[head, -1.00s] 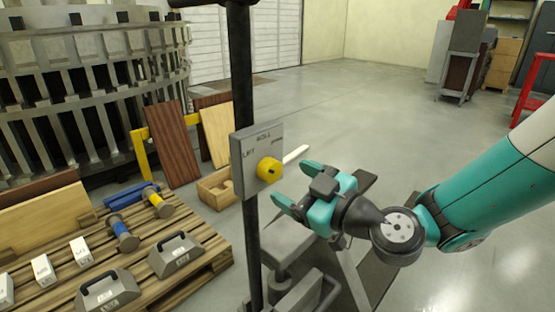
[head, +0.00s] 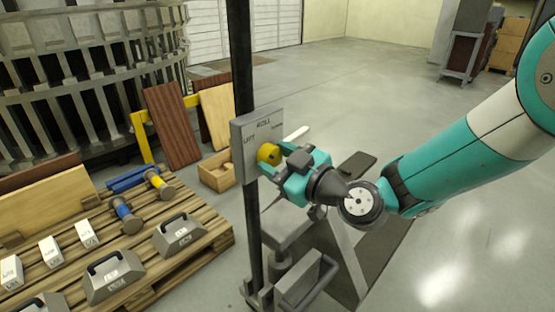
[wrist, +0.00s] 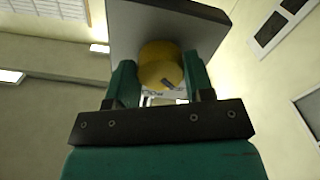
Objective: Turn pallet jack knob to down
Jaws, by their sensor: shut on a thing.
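The yellow knob (head: 268,154) sits on a grey plate (head: 243,150) fixed to a black upright post. The plate is lettered LIFT at left, ROLL at top, and a small word at right that is hard to read. My gripper (head: 272,162) is at the knob, its fingers on either side of it. In the wrist view the knob (wrist: 160,66) is between the two green fingers (wrist: 160,82), with a dark mark on its face pointing to the lower right in that picture. My gripper is shut on the knob. Part of the knob is hidden by the fingers.
The pallet jack (head: 290,275) stands below the plate. A wooden pallet (head: 205,243) at left bears weights, white blocks and rollers. Boards lean on a yellow rack (head: 141,137) behind. Open grey floor lies to the right.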

